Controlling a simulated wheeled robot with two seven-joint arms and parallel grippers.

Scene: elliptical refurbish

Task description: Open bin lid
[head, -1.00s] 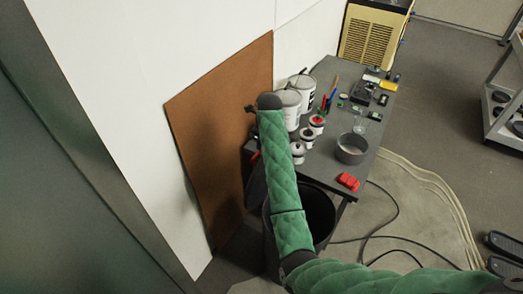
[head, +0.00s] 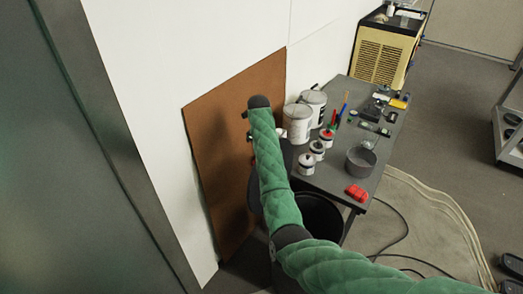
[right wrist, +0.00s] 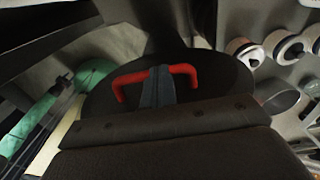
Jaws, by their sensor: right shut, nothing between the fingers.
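The black bin (head: 322,214) stands beside the workbench, its dark opening partly visible behind my green-sleeved right arm. Its dark lid (head: 287,153) appears raised, standing up toward the brown board, with my forearm across it. In the right wrist view the lid (right wrist: 100,102) is a black disc with a red U-shaped handle (right wrist: 185,69). My right gripper (right wrist: 160,75) is shut and empty, its grey fingers at the middle of the handle. Whether they touch the handle or pass through it I cannot tell. My left gripper is out of view.
The grey workbench (head: 335,180) right of the bin carries paint cans (head: 298,122), a grey pot (head: 361,160) and a red object (head: 357,192). A brown board (head: 215,130) leans on the white wall behind the bin. Cables (head: 400,235) lie on the floor at right.

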